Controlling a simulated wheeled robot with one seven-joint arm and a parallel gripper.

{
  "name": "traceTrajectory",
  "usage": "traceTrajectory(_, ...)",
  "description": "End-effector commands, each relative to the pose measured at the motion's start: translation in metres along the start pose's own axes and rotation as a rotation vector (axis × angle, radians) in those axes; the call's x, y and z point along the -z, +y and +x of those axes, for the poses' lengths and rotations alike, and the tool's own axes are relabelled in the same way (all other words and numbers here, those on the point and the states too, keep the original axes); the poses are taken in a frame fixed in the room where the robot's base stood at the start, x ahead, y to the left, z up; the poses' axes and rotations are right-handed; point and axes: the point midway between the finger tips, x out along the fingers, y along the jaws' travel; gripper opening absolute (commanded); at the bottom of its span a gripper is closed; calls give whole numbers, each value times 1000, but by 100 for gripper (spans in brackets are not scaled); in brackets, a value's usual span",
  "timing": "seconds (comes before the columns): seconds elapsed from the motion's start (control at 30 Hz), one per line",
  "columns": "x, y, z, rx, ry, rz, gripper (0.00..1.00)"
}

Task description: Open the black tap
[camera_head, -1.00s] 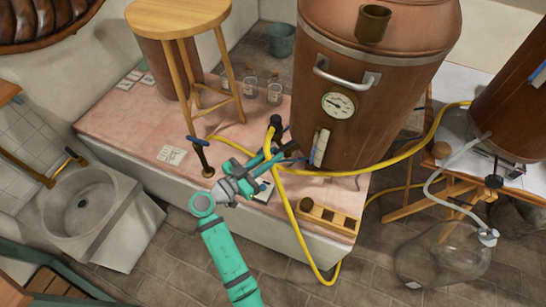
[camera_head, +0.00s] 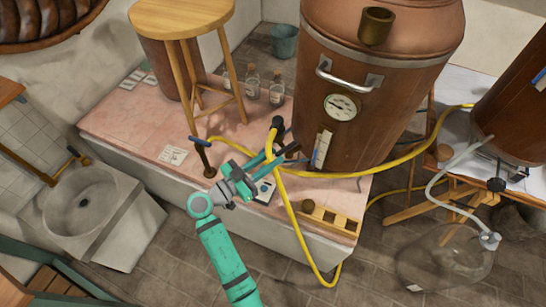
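A black tap fitting (camera_head: 279,123) stands at the top of the yellow hose, in front of the large copper boiler (camera_head: 385,90). My gripper (camera_head: 276,158) reaches up and right from the green arm, to the boiler's lower left side. Its two fingers look spread apart, just below the black fitting and beside the yellow hose (camera_head: 290,205). The hose and fingers overlap in the view, so I cannot tell whether they touch. The spot where the tap joins the boiler is partly hidden.
A blue-handled post valve (camera_head: 203,155) stands left of my gripper on the pink platform (camera_head: 140,125). A wooden stool (camera_head: 180,20) and glass bottles (camera_head: 252,82) are behind. A wooden rack (camera_head: 331,217) lies right. A sink (camera_head: 85,203) is at the left, a glass flask (camera_head: 445,260) at lower right.

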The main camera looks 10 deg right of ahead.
Motion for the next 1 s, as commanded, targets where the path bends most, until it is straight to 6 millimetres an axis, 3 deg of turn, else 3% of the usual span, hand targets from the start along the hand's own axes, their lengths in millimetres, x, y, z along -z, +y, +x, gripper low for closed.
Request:
traceTrajectory(0.3, 0, -1, -59, 5, -1, 1, 22)
traceTrajectory(0.5, 0, 0, -87, 3, -1, 0, 22)
traceTrajectory(1.0, -1, -1, -101, 6, -2, 0, 22)
